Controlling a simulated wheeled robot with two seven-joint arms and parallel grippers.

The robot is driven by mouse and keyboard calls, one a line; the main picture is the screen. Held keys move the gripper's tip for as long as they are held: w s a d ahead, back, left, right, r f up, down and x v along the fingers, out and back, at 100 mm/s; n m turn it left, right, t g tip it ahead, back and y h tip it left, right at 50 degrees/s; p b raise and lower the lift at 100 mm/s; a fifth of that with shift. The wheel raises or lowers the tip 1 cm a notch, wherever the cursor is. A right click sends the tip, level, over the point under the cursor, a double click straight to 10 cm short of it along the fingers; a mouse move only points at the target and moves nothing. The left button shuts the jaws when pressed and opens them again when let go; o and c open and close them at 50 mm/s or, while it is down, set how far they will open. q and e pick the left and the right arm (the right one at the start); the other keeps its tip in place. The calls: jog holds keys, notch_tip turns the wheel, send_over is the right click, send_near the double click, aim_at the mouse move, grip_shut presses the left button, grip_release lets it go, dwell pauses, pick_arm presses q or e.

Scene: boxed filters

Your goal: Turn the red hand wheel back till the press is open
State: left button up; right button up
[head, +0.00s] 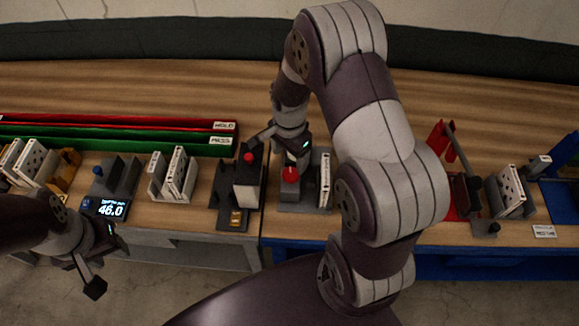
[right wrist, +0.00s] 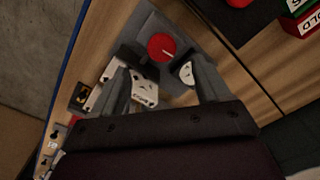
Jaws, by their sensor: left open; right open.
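The red hand wheel (head: 290,174) sits on top of a grey press (head: 291,195) in the middle of the head view. In the right wrist view the wheel (right wrist: 161,47) is a red disc with a pale mark. My right gripper (head: 291,158) is open above the wheel in the head view. In the right wrist view its fingers (right wrist: 163,82) are spread, with the wheel beyond the gap between them. Contact with the wheel cannot be told. How far the press is open is hidden. My left gripper (head: 92,275) is open and empty at the lower left, off the table front.
A dark stand (head: 248,185) with another red knob is left of the press. A white panel (head: 324,180) stands right of it. A display (head: 106,208) reads 46.0. Racks of white filters (head: 173,175) and red and green bins (head: 110,135) are at left.

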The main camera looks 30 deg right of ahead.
aim_at(291, 173)
jog(key=f, duration=0.3)
jog(key=d+f+p, duration=0.1)
jog(key=f, duration=0.1)
jog(key=shift+w, duration=0.4)
notch_tip(291, 173, down, 2)
jog(key=shift+s+a+f, duration=0.1)
jog(key=shift+a+f, duration=0.05)
jog(key=shift+f, duration=0.1)
jog(key=shift+s+a+f+p, duration=0.2)
jog(key=shift+a+f+p, duration=0.05)
jog(key=shift+f+p, duration=0.1)
jog(key=shift+w+d+f, duration=0.1)
jog(key=shift+d, duration=0.15)
jog(key=shift+c, duration=1.2)
pick_arm(q)
jog(key=shift+w+d+r, duration=0.15)
jog(key=shift+d+r, duration=0.05)
jog(key=shift+r, duration=0.35)
jog(key=shift+w+d+r, duration=0.15)
jog(key=shift+d+r, duration=0.05)
jog(key=shift+r, duration=0.3)
pick_arm(e)
jog(key=c, duration=0.8)
